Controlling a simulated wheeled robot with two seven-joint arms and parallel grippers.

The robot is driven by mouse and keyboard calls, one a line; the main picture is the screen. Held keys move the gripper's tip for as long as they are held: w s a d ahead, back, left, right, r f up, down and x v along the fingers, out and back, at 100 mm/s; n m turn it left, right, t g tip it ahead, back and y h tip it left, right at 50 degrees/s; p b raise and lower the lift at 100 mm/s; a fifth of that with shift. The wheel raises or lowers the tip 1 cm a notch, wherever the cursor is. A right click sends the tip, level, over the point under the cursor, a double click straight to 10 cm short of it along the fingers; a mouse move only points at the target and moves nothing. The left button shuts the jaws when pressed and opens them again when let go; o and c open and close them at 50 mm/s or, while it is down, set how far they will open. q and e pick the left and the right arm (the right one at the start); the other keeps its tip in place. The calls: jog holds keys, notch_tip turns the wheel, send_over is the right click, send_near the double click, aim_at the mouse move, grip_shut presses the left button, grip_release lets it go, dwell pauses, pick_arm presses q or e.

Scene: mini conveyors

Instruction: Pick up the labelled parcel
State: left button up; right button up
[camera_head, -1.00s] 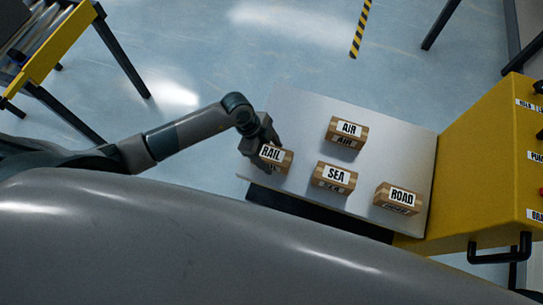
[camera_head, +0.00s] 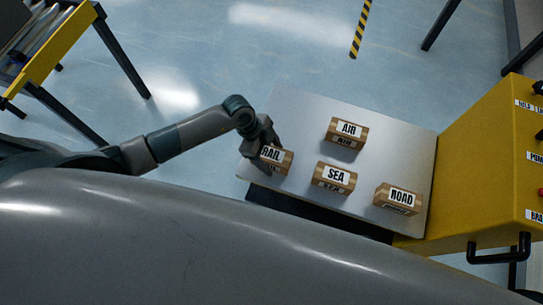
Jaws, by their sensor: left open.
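Several brown parcels with white labels lie on a light grey tabletop (camera_head: 300,105). The RAIL parcel (camera_head: 281,163) is at the left, the AIR parcel (camera_head: 347,133) at the back, the SEA parcel (camera_head: 335,178) in the middle and the ROAD parcel (camera_head: 397,199) at the right. My left gripper (camera_head: 268,148) is open at the left end of the RAIL parcel and hides part of its label. I cannot tell whether its fingers touch the parcel. My right gripper is not in view.
A yellow control box (camera_head: 480,165) with a black handle stands at the table's right end. A yellow-sided roller conveyor (camera_head: 50,50) is at the upper left. The tabletop behind the RAIL parcel is clear.

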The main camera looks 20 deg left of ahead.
aim_at(275, 155)
pick_arm(q)
jog(key=shift+f, duration=0.1)
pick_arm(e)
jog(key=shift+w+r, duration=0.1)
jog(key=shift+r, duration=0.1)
pick_arm(q)
jog(key=c, duration=1.4)
jog(key=shift+o, duration=0.2)
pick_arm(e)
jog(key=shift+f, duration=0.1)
pick_arm(q)
jog(key=shift+r, duration=0.5)
notch_tip(275, 155, up, 4)
jog(key=shift+r, duration=0.1)
jog(key=w+d+r, duration=0.2)
jog(key=d+r, duration=0.4)
jog(key=d, duration=0.5)
jog(key=shift+d+r, duration=0.2)
jog(key=shift+d, duration=0.1)
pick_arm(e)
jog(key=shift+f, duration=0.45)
